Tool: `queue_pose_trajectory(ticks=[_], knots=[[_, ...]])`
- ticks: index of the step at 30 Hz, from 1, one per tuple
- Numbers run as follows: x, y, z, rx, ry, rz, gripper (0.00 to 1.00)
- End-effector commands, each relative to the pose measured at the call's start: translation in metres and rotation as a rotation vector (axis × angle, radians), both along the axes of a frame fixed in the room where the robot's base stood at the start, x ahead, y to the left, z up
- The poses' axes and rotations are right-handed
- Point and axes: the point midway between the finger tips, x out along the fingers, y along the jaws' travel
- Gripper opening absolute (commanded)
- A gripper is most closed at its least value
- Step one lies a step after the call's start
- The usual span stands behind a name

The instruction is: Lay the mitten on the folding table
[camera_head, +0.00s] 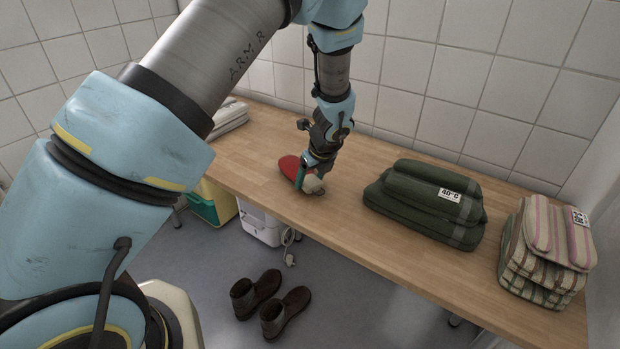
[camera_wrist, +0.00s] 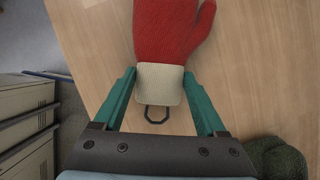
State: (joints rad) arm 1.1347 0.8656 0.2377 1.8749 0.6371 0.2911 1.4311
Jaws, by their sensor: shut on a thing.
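The red mitten (camera_head: 289,167) has a cream cuff and is at the folding table (camera_head: 345,228), at or just above its wooden top. I cannot tell whether it touches the wood. In the wrist view the mitten (camera_wrist: 172,32) points away from me, with its cuff and a dark hanging loop towards my palm. My gripper (camera_head: 306,176) is shut on the cuff, with one teal finger on each side; its fingers also show in the wrist view (camera_wrist: 160,78). Part of the mitten is hidden behind the fingers in the head view.
A dark green folded stack (camera_head: 425,205) lies right of my gripper, with a striped folded stack (camera_head: 545,250) farther right. A pale folded stack (camera_head: 229,118) lies at the left end. Bare wood separates them. Dark boots (camera_head: 270,300) stand on the floor below.

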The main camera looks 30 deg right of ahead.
Motion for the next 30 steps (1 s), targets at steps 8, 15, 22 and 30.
queue_pose_trajectory(ticks=[8,15,22,30], knots=[[0.0008,-0.0003,-0.0078,-0.002,-0.001,0.000,0.02],[0.0007,-0.0003,-0.0105,-0.002,-0.001,-0.001,0.78],[0.0007,-0.0002,-0.0104,-0.001,-0.001,0.001,1.00],[0.0007,-0.0003,-0.0057,-0.002,-0.001,0.000,1.00]])
